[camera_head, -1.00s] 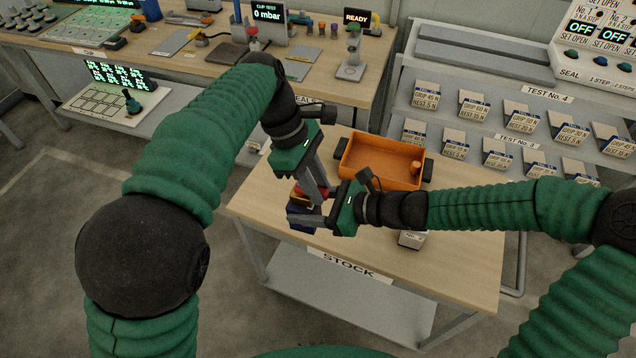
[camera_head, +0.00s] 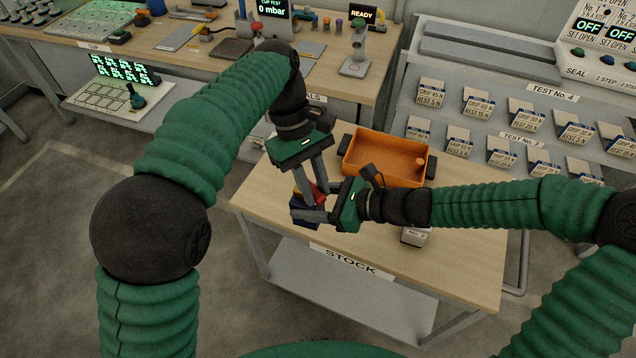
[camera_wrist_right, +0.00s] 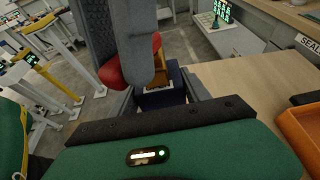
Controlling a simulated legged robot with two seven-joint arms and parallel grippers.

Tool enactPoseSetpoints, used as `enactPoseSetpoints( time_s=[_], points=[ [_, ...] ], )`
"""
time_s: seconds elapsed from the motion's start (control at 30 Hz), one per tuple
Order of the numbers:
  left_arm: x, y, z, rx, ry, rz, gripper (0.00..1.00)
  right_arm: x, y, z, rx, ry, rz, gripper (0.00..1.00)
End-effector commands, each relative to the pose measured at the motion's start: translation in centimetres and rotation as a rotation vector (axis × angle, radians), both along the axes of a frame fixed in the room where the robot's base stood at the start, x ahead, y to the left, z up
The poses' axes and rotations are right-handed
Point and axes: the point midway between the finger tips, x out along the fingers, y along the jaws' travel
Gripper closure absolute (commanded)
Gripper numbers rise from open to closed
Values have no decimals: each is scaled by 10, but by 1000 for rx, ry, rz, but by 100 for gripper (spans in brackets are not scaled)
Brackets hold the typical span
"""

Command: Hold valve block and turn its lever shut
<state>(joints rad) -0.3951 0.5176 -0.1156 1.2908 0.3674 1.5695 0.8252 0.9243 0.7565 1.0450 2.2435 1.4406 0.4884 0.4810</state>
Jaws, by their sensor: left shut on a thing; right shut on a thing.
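The valve block (camera_head: 304,208) is a dark blue body at the left edge of the stock table, partly hidden by my fingers. My right gripper (camera_head: 309,205) comes in from the right and is shut on the block. The right wrist view shows the blue block (camera_wrist_right: 163,97) between its fingers, with a brass part (camera_wrist_right: 160,72) above. The red lever (camera_head: 319,190) is on top of the block. My left gripper (camera_head: 313,187) reaches down from above and is shut on the lever. In the right wrist view the red lever (camera_wrist_right: 143,62) shows around its grey finger.
An orange bin (camera_head: 385,157) stands behind the grippers on the stock table (camera_head: 455,265). A small light block marked with a label (camera_head: 415,237) lies under my right wrist. The table's front right is clear. Sloped test racks (camera_head: 520,135) stand at the right.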

Motion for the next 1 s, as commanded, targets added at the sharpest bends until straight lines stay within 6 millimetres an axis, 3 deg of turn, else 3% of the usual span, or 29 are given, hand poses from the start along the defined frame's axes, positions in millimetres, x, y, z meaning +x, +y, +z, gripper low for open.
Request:
enactPoseSetpoints(
  time_s=[1.0],
  points=[
    [-2,23,0,-30,-63,-875,100,-7,7,2,4,-8,26,100]
  ],
)
